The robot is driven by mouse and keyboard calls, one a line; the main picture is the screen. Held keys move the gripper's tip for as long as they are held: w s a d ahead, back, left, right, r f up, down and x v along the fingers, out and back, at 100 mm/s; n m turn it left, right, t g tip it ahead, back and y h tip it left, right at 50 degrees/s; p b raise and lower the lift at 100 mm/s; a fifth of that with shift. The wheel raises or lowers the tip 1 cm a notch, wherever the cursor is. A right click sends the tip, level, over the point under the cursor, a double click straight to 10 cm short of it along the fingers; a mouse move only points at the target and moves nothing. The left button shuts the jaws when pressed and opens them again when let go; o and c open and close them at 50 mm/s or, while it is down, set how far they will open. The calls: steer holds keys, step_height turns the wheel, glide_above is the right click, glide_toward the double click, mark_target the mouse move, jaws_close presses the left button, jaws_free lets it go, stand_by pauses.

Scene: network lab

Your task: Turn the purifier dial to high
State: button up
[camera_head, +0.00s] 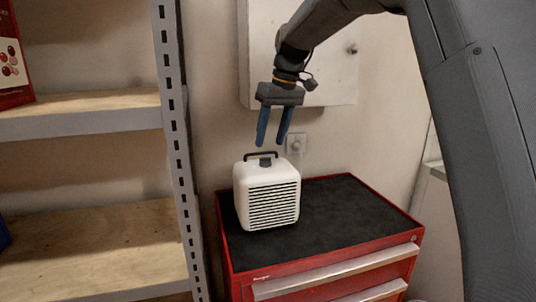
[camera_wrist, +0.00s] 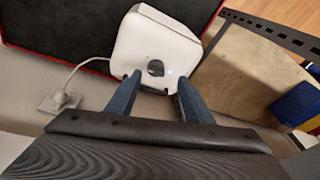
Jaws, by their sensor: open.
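The purifier (camera_head: 267,194) is a small white box with a slatted front and a dark carry handle. It stands upright on the black top of a red tool cabinet. A dark round part, perhaps the dial (camera_wrist: 156,68), shows on the purifier (camera_wrist: 140,38) in the wrist view; its setting cannot be read. My gripper (camera_head: 270,144) points down above the handle and is apart from the purifier. Its two blue fingers are spread with nothing between them; in the wrist view my gripper (camera_wrist: 152,88) has the purifier beyond its fingertips.
The red tool cabinet (camera_head: 350,205) has free room on its black top right of the purifier. A metal shelf unit (camera_head: 85,118) stands close on the left. A wall socket (camera_head: 296,144) and white wall box (camera_head: 335,80) are behind. A white cord (camera_wrist: 82,67) runs from the purifier.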

mark_target(266, 159)
steer(key=shift+w+a+f+n+t+y+p, duration=0.2)
steer(key=shift+f+n+p, duration=0.25)
steer(key=shift+f+n, duration=0.5)
steer(key=shift+w+a+f+n+t+y+p, duration=0.15)
steer(key=shift+w+f+n+y+p, duration=0.2)
steer(key=shift+f+n, duration=0.6)
steer(key=shift+w+f+n+t+y+p, duration=0.2)
steer(key=shift+f+n+p, duration=0.35)
steer(key=shift+f, duration=0.7)
steer(key=c, duration=0.9)
steer(key=shift+a, duration=0.2)
steer(key=shift+c, duration=0.7)
steer(key=shift+d, duration=0.15)
steer(key=shift+s+m+t+h, duration=0.2)
steer(key=shift+m+t+h, duration=0.15)
steer(key=shift+m, duration=1)
steer(key=shift+a+m+t+h+p, duration=0.15)
steer(key=shift+m+h+p, duration=0.15)
steer(key=shift+m, duration=0.45)
steer(key=shift+a+m+t+h+p, duration=0.1)
steer(key=shift+m+t+h+p, duration=0.1)
steer(key=shift+m+p, duration=0.4)
steer(key=shift+m, duration=0.35)
